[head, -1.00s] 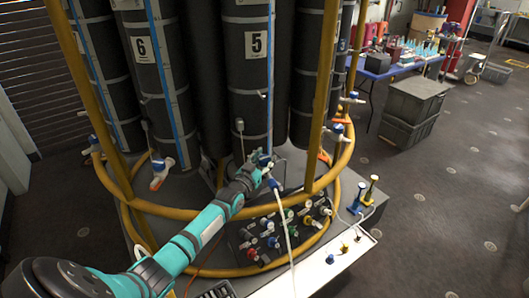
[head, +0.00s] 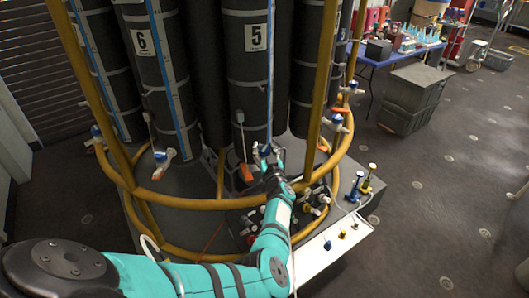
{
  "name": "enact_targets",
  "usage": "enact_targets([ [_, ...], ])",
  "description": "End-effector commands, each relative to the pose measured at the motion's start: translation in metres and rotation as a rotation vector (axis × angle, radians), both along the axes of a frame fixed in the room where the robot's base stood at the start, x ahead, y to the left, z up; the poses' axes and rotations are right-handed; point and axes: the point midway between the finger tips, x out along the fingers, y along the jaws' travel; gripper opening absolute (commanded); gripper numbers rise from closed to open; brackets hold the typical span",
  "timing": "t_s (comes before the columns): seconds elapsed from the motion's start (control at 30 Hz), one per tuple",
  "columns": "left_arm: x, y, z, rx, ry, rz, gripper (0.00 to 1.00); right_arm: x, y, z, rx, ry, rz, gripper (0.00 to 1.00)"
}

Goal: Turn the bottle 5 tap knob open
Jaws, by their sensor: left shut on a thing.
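Bottle 5 (head: 249,75) is a tall dark cylinder with a white "5" label, standing upright in the rosette. Its tap, at the lower end, has a blue knob (head: 266,149), and an orange part (head: 245,172) shows to the left. My left gripper (head: 266,156) reaches up from the front and is shut on the blue tap knob, with its fingers around it. The gripper and wrist hide most of the tap body, so I cannot tell how far the knob is turned. My right gripper is not in view.
A yellow ring frame (head: 175,205) with upright posts surrounds the bottles. Bottle 6 (head: 145,60) stands to the left with its own tap (head: 163,160). Grey crates (head: 412,98) and a blue table stand at the right.

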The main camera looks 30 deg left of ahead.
Motion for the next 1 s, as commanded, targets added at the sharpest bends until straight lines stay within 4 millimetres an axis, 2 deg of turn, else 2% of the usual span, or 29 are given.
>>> enact_targets([
  [0.57,0.0012,0.0005,0.0032,0.002,-0.006,0.036,0.07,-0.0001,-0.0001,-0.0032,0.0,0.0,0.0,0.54],
  [0.6,0.0012,0.0005,0.0034,0.002,-0.006,0.036,0.4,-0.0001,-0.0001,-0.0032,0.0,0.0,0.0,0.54],
  [0.8,0.0009,0.0007,0.0027,0.001,-0.005,0.036,0.65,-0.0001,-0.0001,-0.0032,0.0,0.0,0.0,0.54],
  [1.0,0.0006,0.0007,0.0018,0.001,-0.003,0.036,0.65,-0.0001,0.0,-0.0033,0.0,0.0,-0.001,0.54],
])
